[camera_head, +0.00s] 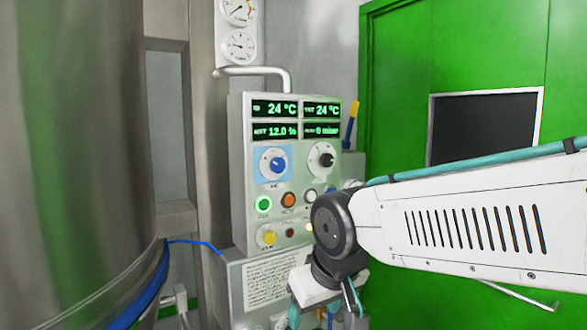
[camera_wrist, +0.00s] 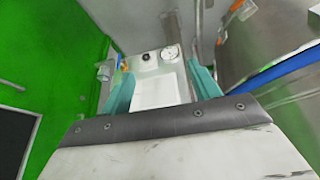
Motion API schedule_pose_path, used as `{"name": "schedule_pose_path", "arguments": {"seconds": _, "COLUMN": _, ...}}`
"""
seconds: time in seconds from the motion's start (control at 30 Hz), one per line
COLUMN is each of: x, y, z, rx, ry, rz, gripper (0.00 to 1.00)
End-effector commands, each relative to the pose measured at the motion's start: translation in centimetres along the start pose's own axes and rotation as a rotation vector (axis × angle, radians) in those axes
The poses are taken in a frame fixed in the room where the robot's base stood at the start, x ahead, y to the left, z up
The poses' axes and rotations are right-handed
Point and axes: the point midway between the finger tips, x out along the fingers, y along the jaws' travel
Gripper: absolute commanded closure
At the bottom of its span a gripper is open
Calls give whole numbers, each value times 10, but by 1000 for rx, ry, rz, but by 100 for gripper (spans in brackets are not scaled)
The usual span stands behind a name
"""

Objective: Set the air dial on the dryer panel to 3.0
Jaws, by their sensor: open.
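The grey dryer panel (camera_head: 240,140) stands left of centre in the head view. A blue-faced dial (camera_head: 273,163) with a white pointer mark sits on it under the displays; its small label seems to read AIR. Its scale is too small to read. My gripper (camera_wrist: 160,74) is open, with teal fingers apart and nothing visibly held between them. I cannot make out the blue dial in the wrist view.
A second dial (camera_head: 322,158) with a dark knob sits right of the blue one. Green (camera_head: 263,204), orange (camera_head: 288,200) and white (camera_head: 310,197) buttons and a yellow knob (camera_head: 268,237) lie below. A large steel vessel (camera_head: 85,150) stands left, a green door (camera_head: 460,60) right.

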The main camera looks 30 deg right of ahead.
Motion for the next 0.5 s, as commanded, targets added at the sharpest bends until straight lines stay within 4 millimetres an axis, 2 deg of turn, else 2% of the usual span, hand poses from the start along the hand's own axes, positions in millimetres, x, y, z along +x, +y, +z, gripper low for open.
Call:
{"name": "schedule_pose_path", "arguments": {"seconds": 0.03, "x": 10, "y": 8, "z": -27, "rx": 23, "ry": 85, "rz": 16, "gripper": 39}}
{"name": "schedule_pose_path", "arguments": {"seconds": 0.1, "x": 18, "y": 19, "z": -68, "rx": 48, "ry": 233, "rz": 34, "gripper": 39}}
{"name": "schedule_pose_path", "arguments": {"seconds": 0.3, "x": 23, "y": 50, "z": -173, "rx": 91, "ry": 652, "rz": 51, "gripper": 39}}
{"name": "schedule_pose_path", "arguments": {"seconds": 0.4, "x": 16, "y": 62, "z": -215, "rx": 94, "ry": 860, "rz": 35, "gripper": 39}}
{"name": "schedule_pose_path", "arguments": {"seconds": 0.5, "x": 5, "y": 74, "z": -247, "rx": 91, "ry": 1058, "rz": 7, "gripper": 39}}
